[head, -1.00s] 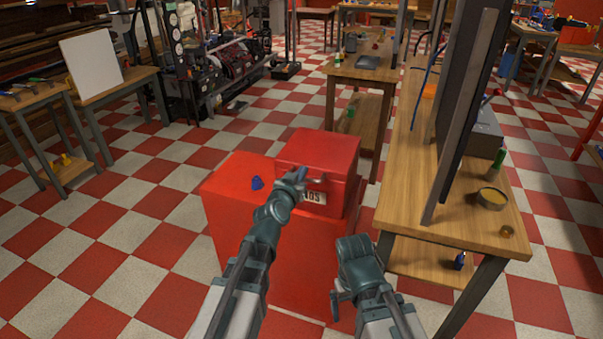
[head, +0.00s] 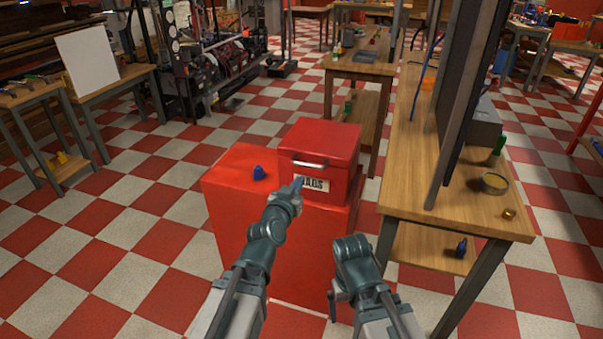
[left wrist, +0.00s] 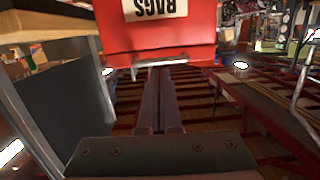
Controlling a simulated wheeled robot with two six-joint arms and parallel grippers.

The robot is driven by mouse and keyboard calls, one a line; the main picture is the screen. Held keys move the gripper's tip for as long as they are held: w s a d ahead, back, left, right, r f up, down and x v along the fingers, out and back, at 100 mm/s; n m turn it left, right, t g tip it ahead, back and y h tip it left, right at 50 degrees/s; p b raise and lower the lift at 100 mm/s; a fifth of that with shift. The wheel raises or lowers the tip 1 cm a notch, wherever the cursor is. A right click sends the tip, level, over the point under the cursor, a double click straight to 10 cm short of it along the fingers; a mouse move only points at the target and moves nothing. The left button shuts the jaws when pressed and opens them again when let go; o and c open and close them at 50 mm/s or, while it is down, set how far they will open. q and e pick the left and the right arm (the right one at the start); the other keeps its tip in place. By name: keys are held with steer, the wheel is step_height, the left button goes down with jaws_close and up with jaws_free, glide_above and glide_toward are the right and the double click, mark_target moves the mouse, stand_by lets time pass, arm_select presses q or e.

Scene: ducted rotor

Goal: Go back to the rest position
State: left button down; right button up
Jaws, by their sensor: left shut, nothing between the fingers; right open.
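My left gripper (head: 298,183) is in front of the red box labelled "RAGS" (head: 322,150), just below its silver handle in the head view. In the left wrist view its two fingers (left wrist: 159,95) lie together with nothing between them, and the red box's front with the label (left wrist: 160,35) fills the top middle. The box's lid looks closed. My right gripper (head: 338,302) hangs low at the right of the red stand, its fingertips partly hidden by its own wrist; it is open and appears empty.
The box sits on a red stand (head: 235,200), with a small blue object (head: 259,173) on its top. A wooden workbench (head: 455,212) with a dark upright panel stands close at the right. Checkered floor (head: 110,235) is clear at the left.

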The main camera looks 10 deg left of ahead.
arm_select(q)
steer(key=s+d+f+m+g+h, duration=0.25)
steer(key=s+d+f+g, duration=0.6)
steer(key=f, duration=0.45)
steer(key=s+a+f+g+y, duration=0.2)
steer(key=s+f+g+y, duration=0.15)
steer(key=s, duration=0.45)
steer(key=s+a+f+g+y, duration=0.2)
steer(key=s+g+y, duration=0.15)
steer(key=s, duration=0.45)
step_height(320, 180, up, 18)
steer(key=p, duration=1.8)
steer(key=shift+w+n+g+h, duration=0.15)
steer(key=shift+n+g+h, duration=0.2)
steer(key=shift+g, duration=0.1)
